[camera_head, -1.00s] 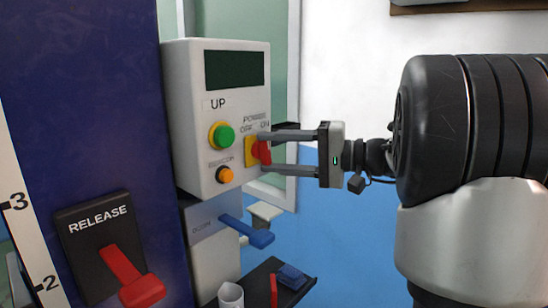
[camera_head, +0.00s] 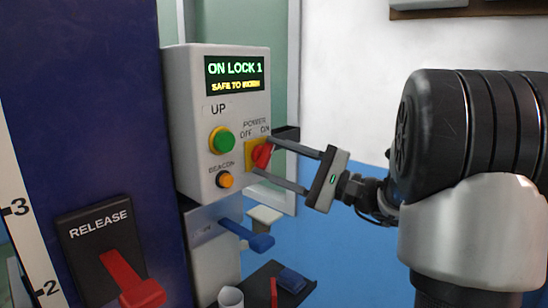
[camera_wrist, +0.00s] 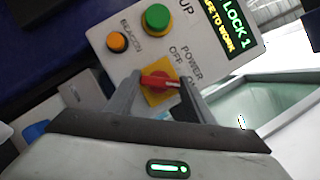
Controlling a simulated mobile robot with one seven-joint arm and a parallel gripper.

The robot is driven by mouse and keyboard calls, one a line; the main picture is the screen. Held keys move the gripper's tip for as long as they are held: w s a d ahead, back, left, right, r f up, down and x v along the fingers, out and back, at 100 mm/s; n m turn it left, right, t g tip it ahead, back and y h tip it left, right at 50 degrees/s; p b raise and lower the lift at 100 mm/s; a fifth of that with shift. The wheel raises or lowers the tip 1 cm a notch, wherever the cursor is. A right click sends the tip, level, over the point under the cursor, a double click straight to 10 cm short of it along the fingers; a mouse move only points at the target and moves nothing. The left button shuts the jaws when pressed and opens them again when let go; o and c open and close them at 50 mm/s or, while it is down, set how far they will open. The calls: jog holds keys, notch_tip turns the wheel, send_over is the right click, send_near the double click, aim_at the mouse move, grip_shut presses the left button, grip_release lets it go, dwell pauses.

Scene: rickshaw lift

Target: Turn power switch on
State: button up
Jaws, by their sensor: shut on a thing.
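The red power switch knob (camera_head: 263,155) sits on a yellow plate on the grey control box (camera_head: 190,120), with OFF and ON labels above it. The knob is tilted, its upper end pointing right toward ON. The box's display (camera_head: 235,77) is lit and reads "ON LOCK 1" and "SAFE TO WORK". My gripper (camera_head: 261,155) is tilted, with its two fingers around the knob and shut on it. The wrist view also shows the red knob (camera_wrist: 158,81) between the fingers.
A green UP button (camera_head: 222,140) and an orange BEACON button (camera_head: 224,180) are left of the switch. A blue lever (camera_head: 250,236) is below the box. A red RELEASE lever (camera_head: 130,280) is on the blue column (camera_head: 90,110). A white cup (camera_head: 230,297) stands below.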

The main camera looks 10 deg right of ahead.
jog(key=shift+m, duration=0.5)
jog(key=o, duration=1.1)
jog(key=shift+c, duration=0.2)
jog(key=v, duration=1.7)
jog(key=shift+s+f, duration=0.2)
jog(key=shift+f, duration=0.1)
jog(key=shift+d, duration=0.1)
